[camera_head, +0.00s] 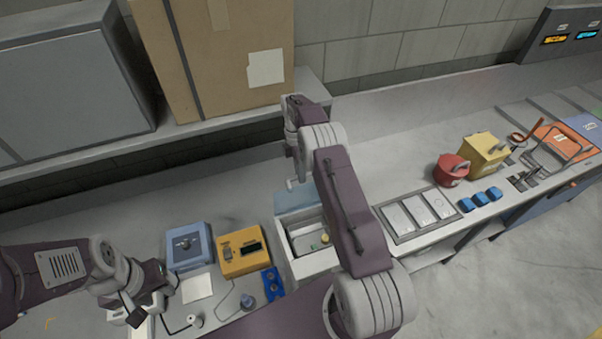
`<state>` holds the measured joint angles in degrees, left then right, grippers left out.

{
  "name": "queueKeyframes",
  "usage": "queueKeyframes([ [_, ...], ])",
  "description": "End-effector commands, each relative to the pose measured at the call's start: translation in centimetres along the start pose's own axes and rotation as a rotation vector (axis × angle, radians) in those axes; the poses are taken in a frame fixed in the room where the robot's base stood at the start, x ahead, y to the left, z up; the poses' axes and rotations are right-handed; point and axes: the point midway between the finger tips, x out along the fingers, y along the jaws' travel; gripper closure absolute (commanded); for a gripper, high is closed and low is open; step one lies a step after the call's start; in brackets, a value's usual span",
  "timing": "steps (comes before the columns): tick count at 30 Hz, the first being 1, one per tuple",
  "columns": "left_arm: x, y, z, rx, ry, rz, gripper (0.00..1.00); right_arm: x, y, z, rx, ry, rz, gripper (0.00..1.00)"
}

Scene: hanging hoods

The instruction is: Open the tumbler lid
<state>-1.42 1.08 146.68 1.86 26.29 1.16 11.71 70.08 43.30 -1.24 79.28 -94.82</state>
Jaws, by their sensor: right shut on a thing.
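A pale box (312,268) stands in the middle of the bench, and I take it to be the tumbler. Its light-blue lid (297,201) stands raised at the back, and a small yellow-green thing shows inside. My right arm crosses in front of the box and hides its right side. My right gripper (292,184) points down at the lid's top edge and is shut on it; the fingertips are small and partly hidden. My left gripper (138,306) is low at the left, apart from the box, and its jaw opening is unclear.
Left of the box are a blue device (189,246), a yellow device (243,250) and a blue holed block (272,284). To the right are pale panels (418,214), blue pieces (480,197), a red pot (451,170) and a yellow box (485,155). A cardboard box (225,60) sits on the shelf behind.

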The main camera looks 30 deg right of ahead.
Motion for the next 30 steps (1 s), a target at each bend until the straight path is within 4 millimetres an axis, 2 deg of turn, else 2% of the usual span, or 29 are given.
queueKeyframes([
  [4,0.1,0.0,0.0,0.000,0.000,0.000,0.64,0.5,-0.1,0.0,-0.002,-0.001,-0.007,1.00],
  [5,0.1,0.0,0.0,0.000,0.000,0.000,0.64,0.5,-0.1,0.0,-0.002,-0.001,-0.007,0.81],
  [7,0.1,0.0,0.0,0.000,0.000,0.000,0.64,0.4,-0.1,0.0,-0.002,-0.001,-0.006,0.62],
  [17,0.2,0.0,0.0,0.000,0.000,0.000,0.64,0.1,0.0,0.0,-0.001,0.000,-0.002,0.62],
  [20,1.2,0.0,0.1,0.000,0.000,0.000,0.64,-0.5,0.0,0.1,0.000,0.000,0.001,0.62],
  [24,3.2,-0.1,0.3,0.000,0.000,0.000,0.64,-3.0,-0.4,0.2,-0.001,0.000,0.002,0.62],
  [30,5.3,-0.1,0.6,0.000,0.000,0.000,0.64,-4.3,-3.3,1.9,0.002,0.001,-0.004,0.62],
])
